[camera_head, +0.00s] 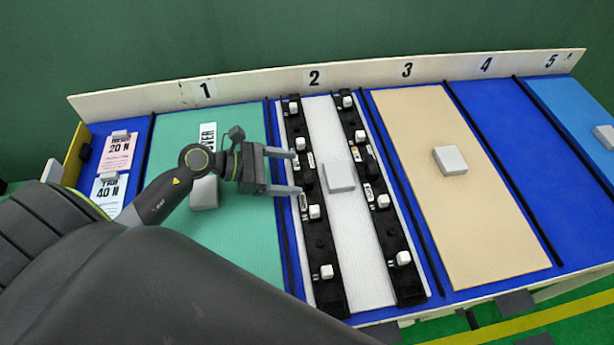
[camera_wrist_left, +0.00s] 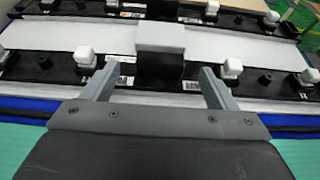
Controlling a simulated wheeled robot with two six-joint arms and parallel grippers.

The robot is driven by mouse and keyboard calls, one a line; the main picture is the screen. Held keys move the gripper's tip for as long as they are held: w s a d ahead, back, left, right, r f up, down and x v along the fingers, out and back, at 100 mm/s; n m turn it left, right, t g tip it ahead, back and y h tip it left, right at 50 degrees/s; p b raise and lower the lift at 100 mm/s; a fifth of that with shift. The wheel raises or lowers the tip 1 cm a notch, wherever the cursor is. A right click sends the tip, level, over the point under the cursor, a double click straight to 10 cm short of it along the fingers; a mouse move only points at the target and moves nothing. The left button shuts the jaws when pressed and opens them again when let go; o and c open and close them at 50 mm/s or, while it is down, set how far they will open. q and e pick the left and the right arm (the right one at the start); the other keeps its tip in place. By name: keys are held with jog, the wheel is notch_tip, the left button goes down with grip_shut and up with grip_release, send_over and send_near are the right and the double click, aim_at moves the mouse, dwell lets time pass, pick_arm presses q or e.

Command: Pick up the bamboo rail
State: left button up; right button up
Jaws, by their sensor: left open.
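No rail that looks like bamboo is clear to me. The tan panel (camera_head: 470,215) in bay 3 is the only bamboo-coloured piece. Bay 2 holds a white panel (camera_head: 355,235) with two black rails along it, the left rail (camera_head: 322,240) and the right rail (camera_head: 397,235), both carrying small white knobs. My left gripper (camera_head: 294,172) is open and empty, its fingers pointing right over the left rail. In the left wrist view the gripper (camera_wrist_left: 158,70) has its fingers either side of a dark block (camera_wrist_left: 160,72) on the near rail. Contact cannot be told. My right gripper is not in view.
A pale block (camera_head: 340,177) sits on the white panel and another (camera_head: 449,159) on the tan panel. A green panel (camera_head: 240,235) lies in bay 1, partly under my arm. Bay 4 (camera_head: 520,140) is bare blue. A numbered backboard (camera_head: 260,82) runs behind.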

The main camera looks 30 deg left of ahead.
aim_at(306, 173)
pick_arm(q)
jog(key=x, duration=0.1)
jog(key=p+x, duration=0.1)
jog(key=x, duration=0.1)
jog(key=shift+w+d+r, duration=0.1)
jog(key=shift+w+d, duration=0.15)
jog(key=shift+d, duration=0.05)
jog(key=shift+p+x, duration=0.3)
jog(key=shift+x, duration=0.45)
jog(key=c, duration=1.3)
jog(key=shift+o, duration=0.2)
